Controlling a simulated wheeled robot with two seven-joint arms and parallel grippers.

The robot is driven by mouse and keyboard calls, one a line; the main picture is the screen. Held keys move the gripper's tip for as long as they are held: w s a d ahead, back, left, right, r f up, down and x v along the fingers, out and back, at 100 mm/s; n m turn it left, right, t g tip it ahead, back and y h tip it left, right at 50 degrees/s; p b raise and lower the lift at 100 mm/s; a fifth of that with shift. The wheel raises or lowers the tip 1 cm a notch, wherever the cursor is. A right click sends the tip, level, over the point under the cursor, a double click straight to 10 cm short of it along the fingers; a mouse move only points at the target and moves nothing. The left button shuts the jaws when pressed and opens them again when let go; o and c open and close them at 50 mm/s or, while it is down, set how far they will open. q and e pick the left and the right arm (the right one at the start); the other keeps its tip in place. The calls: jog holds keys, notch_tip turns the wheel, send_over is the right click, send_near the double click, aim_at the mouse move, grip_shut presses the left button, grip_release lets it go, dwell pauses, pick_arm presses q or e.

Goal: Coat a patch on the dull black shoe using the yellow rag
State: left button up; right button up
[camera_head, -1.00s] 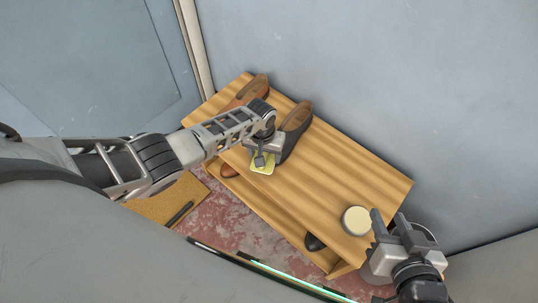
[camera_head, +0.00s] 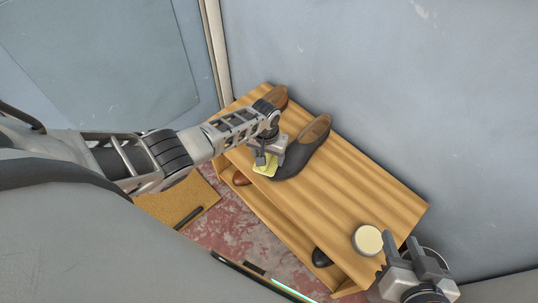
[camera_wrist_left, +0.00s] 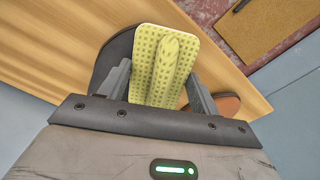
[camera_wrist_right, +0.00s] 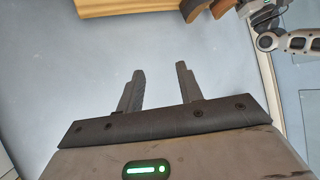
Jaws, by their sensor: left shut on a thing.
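The dull black shoe (camera_head: 305,150) sits on the wooden bench top, its brown insole opening toward the wall. My left gripper (camera_head: 265,158) is shut on the yellow rag (camera_head: 265,169) at the shoe's toe end. In the left wrist view the dotted yellow rag (camera_wrist_left: 145,70) is pinched between the fingers, with the dark shoe (camera_wrist_left: 112,60) partly hidden behind it. I cannot tell if the rag touches the shoe. My right gripper (camera_head: 405,245) is at the bench's right end, near a round tin (camera_head: 368,240) with pale contents. In the right wrist view its fingers (camera_wrist_right: 158,90) are apart and empty.
A brown shoe (camera_head: 277,96) stands at the bench's far left end, partly behind my left arm. More shoes (camera_head: 321,258) sit on the lower shelf. The wooden bench top (camera_head: 350,190) is clear between black shoe and tin. A grey wall (camera_head: 430,100) stands behind.

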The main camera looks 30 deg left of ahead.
aim_at(268, 155)
pick_arm(q)
notch_tip(268, 155, up, 3)
jog(key=p, duration=0.3)
jog(key=shift+s+r, duration=0.1)
notch_tip(268, 155, up, 2)
jog(key=p, duration=0.3)
jog(key=shift+s+r, duration=0.15)
jog(key=shift+r+p, duration=0.25)
jog(key=shift+p, duration=0.1)
pick_arm(e)
jog(key=shift+s+d+r+n+g+h, duration=0.25)
jog(key=shift+d+r+n+g+h, duration=0.15)
jog(key=shift+d+r+g, duration=0.25)
jog(key=shift+a+r, duration=0.1)
pick_arm(q)
notch_tip(268, 155, up, 3)
jog(key=p, duration=0.3)
jog(key=shift+s+f, duration=0.15)
jog(key=shift+r+p, duration=0.2)
jog(key=shift+p, duration=0.1)
pick_arm(e)
notch_tip(268, 155, up, 4)
jog(key=shift+w+a+f+t, duration=0.1)
jog(key=shift+t, duration=0.15)
